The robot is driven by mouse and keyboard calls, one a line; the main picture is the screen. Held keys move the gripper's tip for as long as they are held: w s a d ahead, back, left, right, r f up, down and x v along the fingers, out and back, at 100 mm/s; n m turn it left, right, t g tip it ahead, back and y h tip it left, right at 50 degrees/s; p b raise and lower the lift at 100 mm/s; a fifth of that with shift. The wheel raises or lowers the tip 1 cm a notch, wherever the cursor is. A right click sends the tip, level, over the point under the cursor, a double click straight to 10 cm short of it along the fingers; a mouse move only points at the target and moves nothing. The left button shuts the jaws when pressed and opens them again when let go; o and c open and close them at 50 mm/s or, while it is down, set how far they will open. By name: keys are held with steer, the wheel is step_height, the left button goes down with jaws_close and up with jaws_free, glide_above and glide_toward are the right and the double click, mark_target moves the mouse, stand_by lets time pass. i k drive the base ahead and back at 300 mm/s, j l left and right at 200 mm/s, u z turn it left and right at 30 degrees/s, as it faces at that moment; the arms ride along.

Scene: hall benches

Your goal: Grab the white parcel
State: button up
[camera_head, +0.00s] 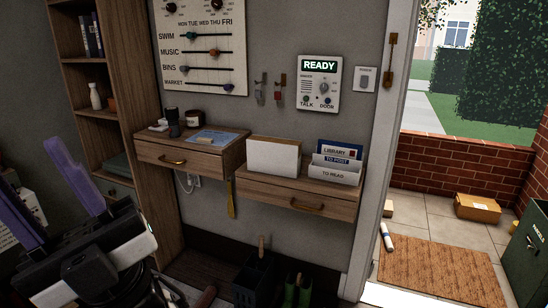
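A white, box-shaped item (273,157) stands on the wall console, left of the letter rack; it is the only white parcel-like thing I see, and no label shows on it. My gripper (27,164) is at the lower left with its two purple fingers spread apart and nothing visible between them. It is well to the left of the white item and not touching it.
The console (318,199) also holds a letter rack (334,173). A higher drawer unit (193,156) adjoins it on the left. A bookcase (105,123) stands behind my gripper. A dark bin (253,284) and green boots (297,292) are below. Outside the doorway lies a brown parcel (478,208).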

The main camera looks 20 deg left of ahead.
mark_target(273, 156)
steer(key=i+u, duration=0.2)
steer(key=i, duration=0.3)
steer(key=i+u, duration=0.15)
steer(key=i, duration=0.35)
steer(key=i+l+u, duration=0.2)
steer(key=i, duration=0.3)
steer(key=i+l+u, duration=0.2)
steer(key=i, duration=0.3)
